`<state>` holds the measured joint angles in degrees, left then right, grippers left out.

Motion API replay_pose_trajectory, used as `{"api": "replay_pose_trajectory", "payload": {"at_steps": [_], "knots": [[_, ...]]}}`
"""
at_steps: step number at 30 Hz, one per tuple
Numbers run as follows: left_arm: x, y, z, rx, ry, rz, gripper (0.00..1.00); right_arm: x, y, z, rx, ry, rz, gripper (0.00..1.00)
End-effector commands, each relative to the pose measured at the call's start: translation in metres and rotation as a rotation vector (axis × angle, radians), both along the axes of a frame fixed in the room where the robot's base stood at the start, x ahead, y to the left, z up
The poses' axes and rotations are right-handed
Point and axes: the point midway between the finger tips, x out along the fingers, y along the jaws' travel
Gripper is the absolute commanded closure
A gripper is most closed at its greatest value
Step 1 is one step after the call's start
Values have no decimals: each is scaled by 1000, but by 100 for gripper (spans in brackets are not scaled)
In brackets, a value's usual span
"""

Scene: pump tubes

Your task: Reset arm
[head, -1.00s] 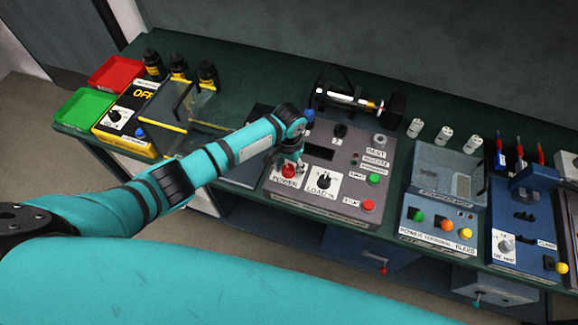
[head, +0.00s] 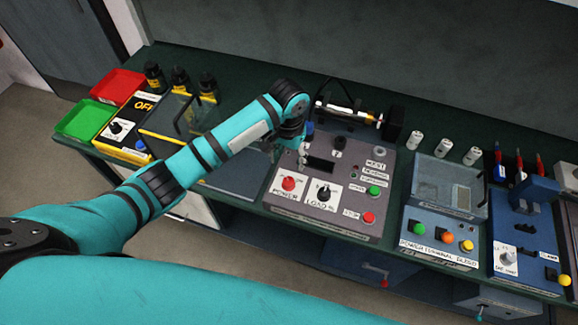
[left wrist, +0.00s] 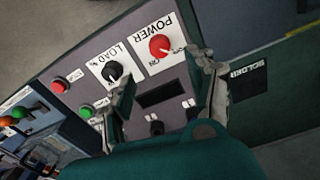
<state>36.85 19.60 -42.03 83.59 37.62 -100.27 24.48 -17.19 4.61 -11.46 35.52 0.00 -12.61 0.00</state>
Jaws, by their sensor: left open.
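My left arm reaches in from the left in the head view. Its gripper (head: 288,152) hangs above the upper left part of the grey pump test panel (head: 335,222). In the left wrist view the two fingers of this gripper (left wrist: 165,95) stand apart with nothing between them. The panel's red POWER knob (head: 288,183) and black LOAD knob (head: 323,193) are uncovered. The red knob also shows in the left wrist view (left wrist: 160,46), clear of the fingers. My right gripper is not in view.
A blue-grey station with coloured buttons (head: 432,240) and a blue clamp station (head: 525,240) stand to the right. A red tray (head: 116,86), a green tray (head: 88,120) and black bottles (head: 180,78) are at the left. Small white cylinders (head: 444,147) stand behind the stations.

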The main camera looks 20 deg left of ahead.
Motion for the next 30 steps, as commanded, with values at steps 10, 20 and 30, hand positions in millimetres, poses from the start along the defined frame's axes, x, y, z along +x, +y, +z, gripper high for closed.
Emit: {"api": "replay_pose_trajectory", "payload": {"at_steps": [10, 20, 30], "knots": [[0, 0, 8, 0, 1, 0, 43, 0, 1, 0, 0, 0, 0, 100], [-1, 0, 7, -1, 0, -1, 43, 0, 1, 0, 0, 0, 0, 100], [-88, -41, -29, -147, -79, -100, 43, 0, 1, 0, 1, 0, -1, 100]]}}
